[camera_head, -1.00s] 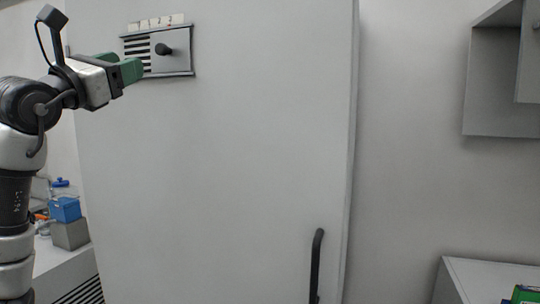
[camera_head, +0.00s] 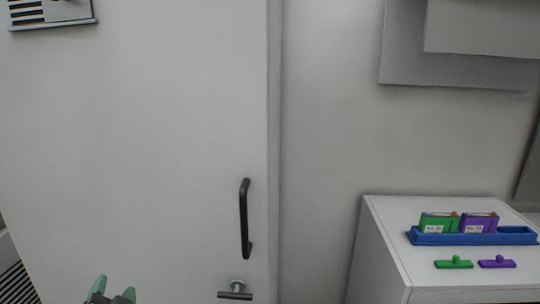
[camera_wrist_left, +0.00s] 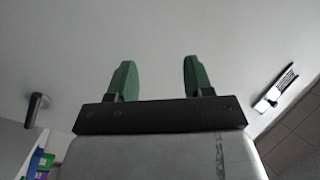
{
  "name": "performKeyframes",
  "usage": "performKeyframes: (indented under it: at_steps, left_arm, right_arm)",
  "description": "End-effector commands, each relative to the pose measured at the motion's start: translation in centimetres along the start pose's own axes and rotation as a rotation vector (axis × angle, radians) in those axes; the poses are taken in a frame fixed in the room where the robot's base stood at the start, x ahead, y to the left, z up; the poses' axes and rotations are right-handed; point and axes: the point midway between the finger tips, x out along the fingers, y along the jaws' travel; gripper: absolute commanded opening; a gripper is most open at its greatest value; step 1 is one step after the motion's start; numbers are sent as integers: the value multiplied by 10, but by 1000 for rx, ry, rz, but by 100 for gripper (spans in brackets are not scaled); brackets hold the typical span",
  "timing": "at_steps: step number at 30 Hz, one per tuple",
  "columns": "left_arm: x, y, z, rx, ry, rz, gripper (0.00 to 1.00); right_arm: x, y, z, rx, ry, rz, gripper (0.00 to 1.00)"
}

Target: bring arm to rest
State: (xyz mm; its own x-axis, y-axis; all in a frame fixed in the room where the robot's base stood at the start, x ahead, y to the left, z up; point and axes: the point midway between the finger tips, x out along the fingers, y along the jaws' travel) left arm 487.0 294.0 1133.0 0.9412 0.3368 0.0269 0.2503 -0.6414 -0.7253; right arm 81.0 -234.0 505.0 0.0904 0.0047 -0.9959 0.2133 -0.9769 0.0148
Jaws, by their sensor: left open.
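My left gripper (camera_head: 112,292) shows at the bottom edge of the head view, with only its green fingertips in frame. In the left wrist view its two green fingers (camera_wrist_left: 157,82) are spread apart with nothing between them. The arm behind it is out of the head view. The tall light grey cabinet door (camera_head: 140,130) stands behind the fingertips. My right gripper is not in view.
The door has a black vertical handle (camera_head: 245,218) and a metal latch (camera_head: 235,291). A striped panel (camera_head: 50,24) is at its upper left. At right, a white counter (camera_head: 390,225) bears a blue tray (camera_head: 428,239) with green and purple boxes. Grey cupboards (camera_head: 440,60) hang above.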

Motion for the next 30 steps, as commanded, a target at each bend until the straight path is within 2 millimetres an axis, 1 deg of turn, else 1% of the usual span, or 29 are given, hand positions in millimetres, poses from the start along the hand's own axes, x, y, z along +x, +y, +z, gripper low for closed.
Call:
performKeyframes:
  at_steps: [1,2,3,5,6,8,9,11,12,14,15,20,24,26,30]
  left_arm:
    - [-21,26,27,-62,-118,105,51]
    - [-33,39,41,-95,-184,163,51]
    - [-51,56,58,-135,-272,239,51]
    - [-78,77,78,-183,-390,341,51]
    - [-95,89,89,-209,-460,403,51]
    - [-119,103,101,-240,-550,483,51]
    - [-135,111,108,-257,-606,532,51]
    - [-157,120,116,-278,-680,599,51]
    - [-171,126,120,-291,-727,642,51]
    - [-192,133,126,-307,-793,703,51]
    - [-206,137,129,-317,-834,742,51]
    - [-260,148,135,-350,-992,893,51]
    - [-249,180,159,-340,-1003,896,51]
    - [-246,193,169,-337,-1007,898,51]
    - [-243,228,198,-328,-1023,906,51]
  right_arm:
    - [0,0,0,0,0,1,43]
    - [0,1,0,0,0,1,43]
    - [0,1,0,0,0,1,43]
    - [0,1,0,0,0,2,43]
    - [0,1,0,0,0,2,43]
    - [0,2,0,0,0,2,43]
    - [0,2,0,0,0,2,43]
    - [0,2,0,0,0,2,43]
    - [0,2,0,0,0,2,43]
    - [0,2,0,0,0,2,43]
    - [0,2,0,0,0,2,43]
    - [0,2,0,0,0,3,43]
    - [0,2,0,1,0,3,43]
    - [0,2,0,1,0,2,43]
    - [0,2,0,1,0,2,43]
